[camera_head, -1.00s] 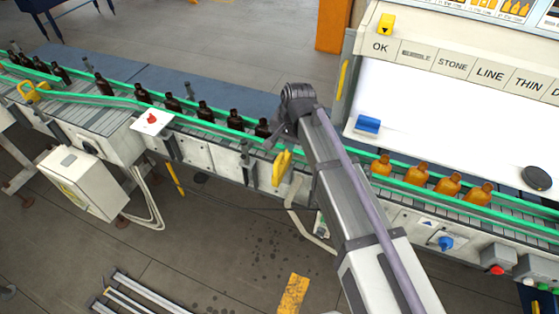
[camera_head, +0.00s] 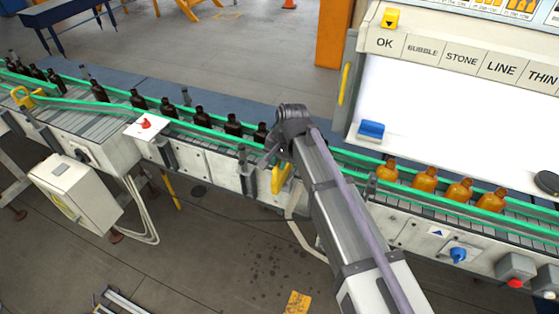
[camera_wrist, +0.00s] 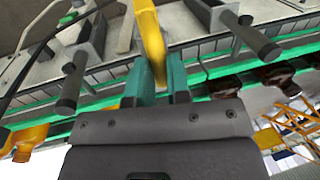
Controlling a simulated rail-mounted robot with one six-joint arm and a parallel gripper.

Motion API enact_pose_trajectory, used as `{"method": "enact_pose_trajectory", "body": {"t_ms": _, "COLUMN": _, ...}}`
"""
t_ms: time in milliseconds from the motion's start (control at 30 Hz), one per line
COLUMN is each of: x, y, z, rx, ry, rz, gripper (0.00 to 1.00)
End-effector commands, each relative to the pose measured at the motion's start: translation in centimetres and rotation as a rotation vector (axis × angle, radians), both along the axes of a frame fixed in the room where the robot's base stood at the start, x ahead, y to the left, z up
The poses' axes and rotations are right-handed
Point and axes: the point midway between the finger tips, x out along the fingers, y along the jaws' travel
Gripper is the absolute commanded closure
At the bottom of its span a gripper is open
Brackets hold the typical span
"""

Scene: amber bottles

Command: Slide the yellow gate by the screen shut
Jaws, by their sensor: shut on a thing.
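The yellow gate (camera_head: 281,178) stands at the near side of the conveyor, left of the white screen (camera_head: 455,115). My gripper (camera_wrist: 158,82) is at this gate, and its two teal fingertips are closed around the lower end of the yellow piece (camera_wrist: 150,35) in the wrist view. In the head view my arm and wrist hide most of the gripper and the gate's upper part. I cannot tell from these views how far across the belt the gate reaches.
Dark bottles (camera_head: 233,125) stand in a row on the belt left of my gripper. Several amber bottles (camera_head: 424,180) stand on the belt before the screen. Another yellow gate handle (camera_head: 22,97) is far left. Grey posts (camera_wrist: 75,80) stand near my fingers. A blue block (camera_head: 371,130) sits at the screen's lower edge.

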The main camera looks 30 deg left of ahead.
Motion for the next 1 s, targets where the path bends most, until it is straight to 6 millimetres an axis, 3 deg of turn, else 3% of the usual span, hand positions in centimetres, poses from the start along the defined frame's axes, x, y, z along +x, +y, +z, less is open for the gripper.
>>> {"method": "enact_pose_trajectory", "body": {"t_ms": 433, "x": 0.4, "y": 0.1, "z": 0.0, "rx": 0.0, "ry": 0.0, "rz": 0.0, "gripper": 1.0}}
{"method": "enact_pose_trajectory", "body": {"t_ms": 767, "x": 6.1, "y": 1.3, "z": 0.0, "rx": 0.001, "ry": -0.001, "rz": -0.001, "gripper": 1.0}}
{"method": "enact_pose_trajectory", "body": {"t_ms": 1000, "x": 6.7, "y": 1.3, "z": 0.0, "rx": 0.003, "ry": -0.003, "rz": 0.0, "gripper": 1.0}}
